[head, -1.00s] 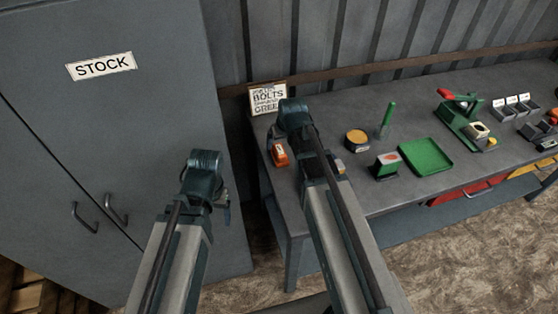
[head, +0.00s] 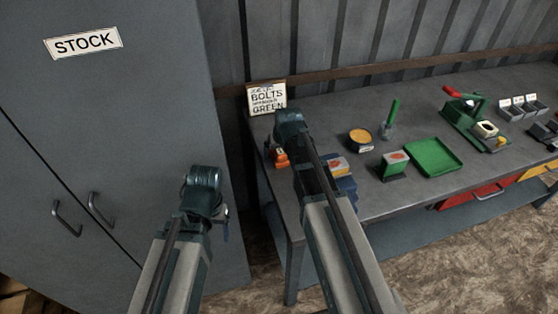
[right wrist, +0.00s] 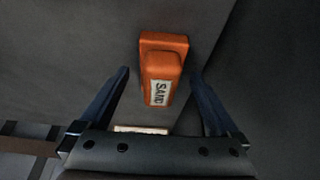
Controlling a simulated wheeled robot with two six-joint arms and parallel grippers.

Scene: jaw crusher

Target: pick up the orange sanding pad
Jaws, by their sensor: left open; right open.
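The orange sanding pad (head: 281,158) lies on the bench near its left end, partly hidden behind my right arm in the head view. In the right wrist view the pad (right wrist: 163,52) is an orange block with a white SAND label. My left gripper (head: 222,222) hangs in front of the cabinet, away from the bench, and looks empty.
A bolts sign (head: 267,98) stands at the bench's back left. A yellow-topped tin (head: 360,138), a green-and-white box (head: 395,165) and a green tray (head: 434,157) are to the right. A small box (head: 338,166) is close beside my right arm. The grey STOCK cabinet (head: 120,150) stands left.

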